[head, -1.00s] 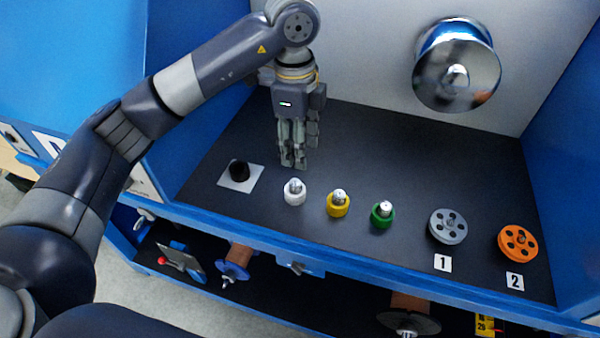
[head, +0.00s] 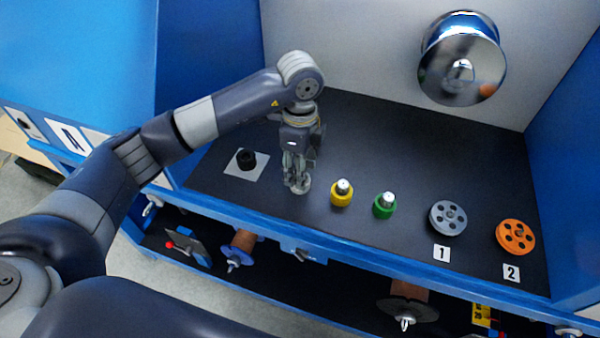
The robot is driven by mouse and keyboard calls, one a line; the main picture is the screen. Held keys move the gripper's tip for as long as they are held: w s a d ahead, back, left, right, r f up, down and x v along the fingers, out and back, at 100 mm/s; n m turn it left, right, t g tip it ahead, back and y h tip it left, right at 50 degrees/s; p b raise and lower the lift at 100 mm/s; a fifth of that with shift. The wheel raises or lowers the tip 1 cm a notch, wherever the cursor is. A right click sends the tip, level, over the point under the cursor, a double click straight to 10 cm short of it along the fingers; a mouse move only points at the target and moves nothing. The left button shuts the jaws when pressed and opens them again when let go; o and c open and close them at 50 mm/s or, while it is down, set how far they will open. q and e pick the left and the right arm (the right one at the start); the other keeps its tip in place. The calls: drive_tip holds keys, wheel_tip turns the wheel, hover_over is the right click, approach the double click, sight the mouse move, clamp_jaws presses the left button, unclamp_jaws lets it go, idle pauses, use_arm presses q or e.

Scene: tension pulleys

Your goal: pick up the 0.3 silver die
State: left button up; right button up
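The silver die (head: 304,187) stands at the left end of the row of dies on the dark shelf. Only a little of its pale base shows, as my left gripper (head: 297,184) is in front of and over it. The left gripper points down with its fingers at the die. I cannot tell whether the fingers touch it or have closed on it. Its size marking is not readable. My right gripper is not in view.
A yellow die (head: 342,198) and a green die (head: 384,207) stand to the right. Beyond are a grey pulley (head: 448,218) and an orange pulley (head: 515,237). A black piece (head: 246,159) sits on a white square to the left. A chrome wheel (head: 460,70) is on the back wall.

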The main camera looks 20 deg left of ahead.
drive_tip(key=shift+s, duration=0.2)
use_arm(q)
clamp_jaws()
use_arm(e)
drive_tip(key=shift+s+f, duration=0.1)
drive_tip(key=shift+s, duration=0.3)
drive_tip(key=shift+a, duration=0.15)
